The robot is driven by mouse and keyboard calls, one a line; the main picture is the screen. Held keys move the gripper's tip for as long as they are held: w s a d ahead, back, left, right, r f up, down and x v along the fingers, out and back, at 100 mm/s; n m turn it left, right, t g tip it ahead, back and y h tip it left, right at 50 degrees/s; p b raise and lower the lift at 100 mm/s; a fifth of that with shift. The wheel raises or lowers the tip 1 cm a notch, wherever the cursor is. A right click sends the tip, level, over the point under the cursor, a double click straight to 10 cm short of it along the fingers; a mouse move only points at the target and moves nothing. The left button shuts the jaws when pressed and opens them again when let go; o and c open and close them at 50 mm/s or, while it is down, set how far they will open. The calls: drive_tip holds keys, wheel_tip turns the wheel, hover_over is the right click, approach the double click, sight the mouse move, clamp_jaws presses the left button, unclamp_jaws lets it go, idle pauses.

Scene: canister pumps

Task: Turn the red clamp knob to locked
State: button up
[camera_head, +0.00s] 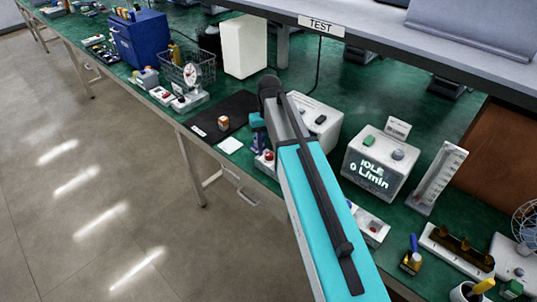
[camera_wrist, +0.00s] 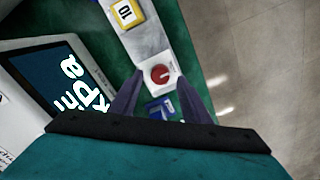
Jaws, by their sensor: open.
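The red clamp knob (camera_wrist: 160,74) sits on a pale block in the wrist view, with a light mark across its face. My gripper (camera_wrist: 161,80) is open, its two dark fingers pointing toward the knob, one to each side in the picture. I cannot tell whether either finger touches it. In the head view a red knob (camera_head: 269,155) shows near the bench's front edge, just below and right of my gripper (camera_head: 259,146), whose fingers are small and partly hidden there.
A kPa display (camera_wrist: 62,85) lies left of the knob in the wrist view. Floor (camera_wrist: 265,60) shows right. In the head view, an L/min box (camera_head: 375,170) stands right of my arm.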

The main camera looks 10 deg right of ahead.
drive_tip(key=shift+f+b, duration=0.35)
drive_tip(key=shift+f, duration=0.5)
drive_tip(key=c, duration=1)
drive_tip(key=shift+c, duration=0.2)
